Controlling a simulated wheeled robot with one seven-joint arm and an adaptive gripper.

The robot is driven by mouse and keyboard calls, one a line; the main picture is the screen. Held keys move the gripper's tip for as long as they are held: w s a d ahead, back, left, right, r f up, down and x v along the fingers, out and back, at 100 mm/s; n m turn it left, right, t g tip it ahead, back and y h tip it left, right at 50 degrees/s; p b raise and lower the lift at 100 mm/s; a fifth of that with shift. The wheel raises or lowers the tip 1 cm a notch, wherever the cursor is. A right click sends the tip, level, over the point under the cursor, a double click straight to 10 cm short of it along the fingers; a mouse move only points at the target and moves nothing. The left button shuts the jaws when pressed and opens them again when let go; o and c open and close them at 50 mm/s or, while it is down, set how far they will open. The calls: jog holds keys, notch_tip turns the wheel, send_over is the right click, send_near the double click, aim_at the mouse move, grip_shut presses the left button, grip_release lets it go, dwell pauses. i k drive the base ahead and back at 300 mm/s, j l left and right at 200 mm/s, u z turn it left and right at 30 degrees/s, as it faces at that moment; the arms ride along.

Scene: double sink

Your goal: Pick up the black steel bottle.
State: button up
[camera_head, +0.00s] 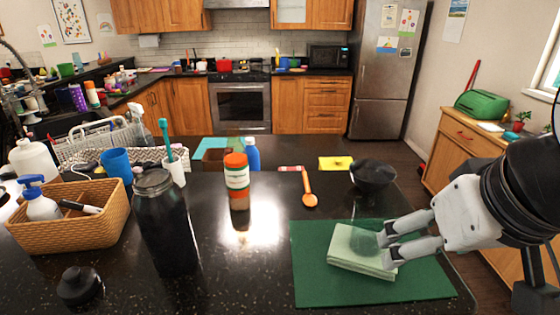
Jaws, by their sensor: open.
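The black steel bottle (165,225) stands upright on the dark speckled counter, left of the middle in the head view. Its top looks like a grey, ridged neck. A separate black cap (80,285) lies on the counter to its front left. My gripper (384,243) is at the right, over a green mat (430,285), well away from the bottle. Its fingers point left and are open beside a stack of pale green cloths or sponges (350,262). A see-through glass-like shape by the fingertips is hard to make out.
A wicker basket (85,236) with a soap bottle stands close to the bottle's left. Blue cup (116,164) and toothbrush holder (176,172) are behind. The counter's front middle is clear.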

aim_at(159, 204)
jog(key=k+j+z, duration=0.25)
jog(key=k, duration=0.2)
jog(key=k+j+z, duration=0.2)
jog(key=k, duration=0.25)
jog(key=l, duration=0.1)
